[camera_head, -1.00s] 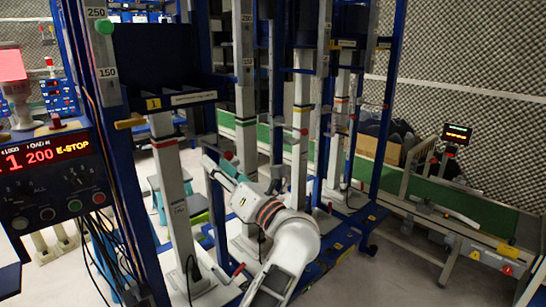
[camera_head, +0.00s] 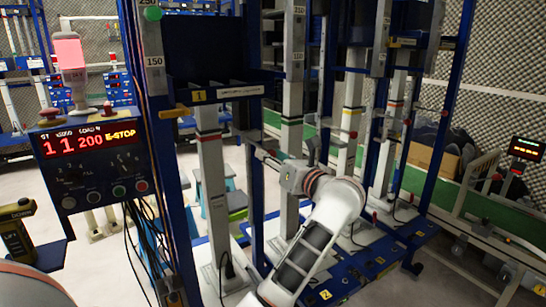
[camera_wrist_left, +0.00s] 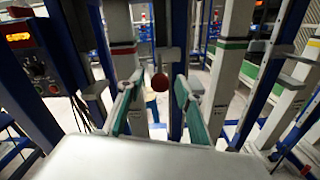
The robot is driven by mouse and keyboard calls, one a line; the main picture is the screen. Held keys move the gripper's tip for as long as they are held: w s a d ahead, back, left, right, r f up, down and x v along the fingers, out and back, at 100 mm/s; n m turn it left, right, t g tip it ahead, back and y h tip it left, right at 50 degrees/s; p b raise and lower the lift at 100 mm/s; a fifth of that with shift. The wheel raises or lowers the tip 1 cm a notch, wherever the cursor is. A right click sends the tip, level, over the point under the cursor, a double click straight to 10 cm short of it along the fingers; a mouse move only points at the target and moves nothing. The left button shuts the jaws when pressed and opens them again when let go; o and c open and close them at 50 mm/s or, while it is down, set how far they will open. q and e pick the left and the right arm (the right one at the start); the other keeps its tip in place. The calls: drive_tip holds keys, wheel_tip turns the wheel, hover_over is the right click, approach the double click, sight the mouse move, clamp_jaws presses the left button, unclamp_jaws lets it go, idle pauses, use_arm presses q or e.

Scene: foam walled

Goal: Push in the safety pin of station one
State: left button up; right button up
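Station one is the blue frame with a yellow "1" label (camera_head: 198,96) and a grey post (camera_head: 211,165). A red ball knob (camera_wrist_left: 160,82), which looks like the safety pin's knob, shows in the left wrist view. It is ahead of and between the fingers of my left gripper (camera_wrist_left: 157,108), apart from them. The fingers are open and empty. In the head view my left gripper (camera_head: 264,156) is right of the station one post, seen from behind; I cannot make out the knob there. My right gripper is not in view.
A control box (camera_head: 95,160) with a red display stands left of station one, with loose cables below. A yellow handle (camera_head: 175,113) sticks out left of the label. Further grey posts with red knobs (camera_head: 353,134) stand to the right. A yellow-black pendant (camera_head: 15,235) is at the left edge.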

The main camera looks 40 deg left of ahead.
sight(257, 145)
use_arm(q)
drive_tip(key=shift+c, duration=0.2)
clamp_jaws()
drive_tip(key=shift+a, duration=0.2)
drive_tip(key=x, duration=0.8)
drive_tip(key=shift+w+b, duration=0.15)
drive_tip(key=shift+b, duration=0.2)
drive_tip(key=shift+a, duration=0.2)
drive_tip(key=shift+r, duration=0.15)
